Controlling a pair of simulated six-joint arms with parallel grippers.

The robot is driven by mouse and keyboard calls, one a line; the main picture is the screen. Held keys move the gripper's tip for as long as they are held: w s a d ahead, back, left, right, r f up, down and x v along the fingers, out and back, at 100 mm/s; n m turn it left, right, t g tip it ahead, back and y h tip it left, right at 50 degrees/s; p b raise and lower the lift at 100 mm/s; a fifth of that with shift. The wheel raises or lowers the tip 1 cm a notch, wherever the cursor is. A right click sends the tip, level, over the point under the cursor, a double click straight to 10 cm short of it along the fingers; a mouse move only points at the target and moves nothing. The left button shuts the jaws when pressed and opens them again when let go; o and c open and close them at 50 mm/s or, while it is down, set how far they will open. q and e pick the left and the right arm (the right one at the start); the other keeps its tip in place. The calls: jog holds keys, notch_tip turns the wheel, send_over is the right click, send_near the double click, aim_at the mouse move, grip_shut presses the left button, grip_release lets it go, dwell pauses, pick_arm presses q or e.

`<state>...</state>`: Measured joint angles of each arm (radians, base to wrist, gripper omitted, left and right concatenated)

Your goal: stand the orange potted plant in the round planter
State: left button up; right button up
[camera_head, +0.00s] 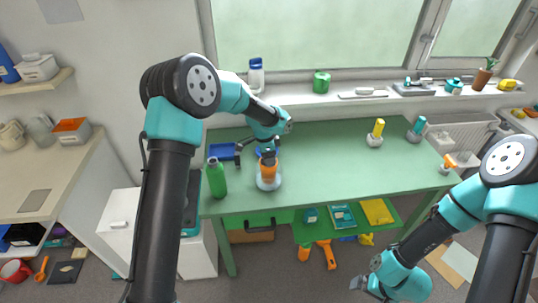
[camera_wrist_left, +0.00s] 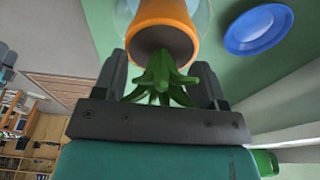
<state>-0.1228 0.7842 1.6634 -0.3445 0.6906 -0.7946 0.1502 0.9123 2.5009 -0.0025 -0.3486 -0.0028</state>
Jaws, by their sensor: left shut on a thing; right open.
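The orange potted plant (camera_head: 268,171) is at the left of the green table, with its orange pot and green leaves also in the left wrist view (camera_wrist_left: 165,20). My left gripper (camera_head: 266,155) is shut on it from above, and the leaves show between the fingers (camera_wrist_left: 160,85). The pale round planter (camera_head: 268,184) is directly below and around the pot; its pale edge shows beside the pot in the left wrist view (camera_wrist_left: 203,12). I cannot tell whether the pot rests on its bottom. My right gripper (camera_head: 360,284) is open and empty, low in front of the table.
A green bottle (camera_head: 216,180) stands close left of the planter. Yellow-topped (camera_head: 376,134) and teal-topped (camera_head: 416,130) items stand at the right. The table's middle is clear.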

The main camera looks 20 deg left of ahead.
pick_arm(q)
jog(key=o, duration=1.5)
notch_tip(320, 180, up, 17)
jog(key=s+a, duration=0.1)
jog(key=a, duration=0.1)
jog(key=shift+a, duration=0.2)
jog(key=shift+r, duration=0.1)
